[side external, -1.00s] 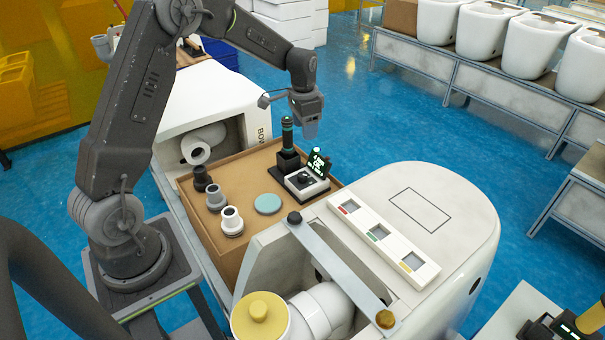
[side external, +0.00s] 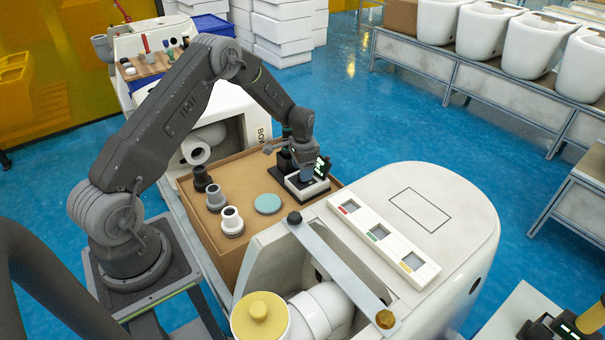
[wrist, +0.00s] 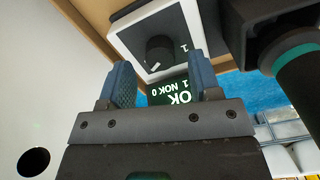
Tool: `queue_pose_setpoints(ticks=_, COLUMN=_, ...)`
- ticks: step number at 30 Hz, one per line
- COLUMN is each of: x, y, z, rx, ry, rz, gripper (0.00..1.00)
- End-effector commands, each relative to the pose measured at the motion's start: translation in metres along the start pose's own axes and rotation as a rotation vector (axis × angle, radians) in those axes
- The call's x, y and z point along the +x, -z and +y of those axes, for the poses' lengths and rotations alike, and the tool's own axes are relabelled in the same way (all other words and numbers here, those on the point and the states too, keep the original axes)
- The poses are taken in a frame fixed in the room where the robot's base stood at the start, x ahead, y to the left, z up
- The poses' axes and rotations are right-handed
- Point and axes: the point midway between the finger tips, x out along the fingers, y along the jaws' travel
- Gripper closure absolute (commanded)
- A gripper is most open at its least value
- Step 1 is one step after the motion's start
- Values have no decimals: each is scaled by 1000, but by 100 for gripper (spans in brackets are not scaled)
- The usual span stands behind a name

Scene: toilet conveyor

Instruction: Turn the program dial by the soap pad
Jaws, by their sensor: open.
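The program dial (wrist: 158,50) is a black round knob with a white pointer mark, on a dark panel in a white-framed box (wrist: 117,38). A small dark display (wrist: 176,92) beside it reads OK 1 NOK 0. My gripper (wrist: 160,66) is open, its two blue fingers to either side of the dial in the wrist view; I cannot tell whether they touch it. In the side view my gripper (side external: 307,176) is down over the box and hides the dial. The soap pad (side external: 268,203), a flat teal disc, lies left of the box.
A black stand with a green-ringed tool (wrist: 297,75) is close beside the dial box. Several pipe fittings (side external: 216,198) stand on the left of the brown tray (side external: 243,168). A white panel with coloured windows (side external: 379,234) lies to the right.

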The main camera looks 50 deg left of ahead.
Motion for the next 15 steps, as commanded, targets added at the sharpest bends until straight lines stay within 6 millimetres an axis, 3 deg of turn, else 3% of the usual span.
queue_pose_setpoints(ticks=6, x=19, y=0, z=0, rx=0, ry=0, rz=1, gripper=43)
queue_pose_setpoints(ticks=15, x=21, y=0, z=0, rx=0, ry=1, rz=1, gripper=43)
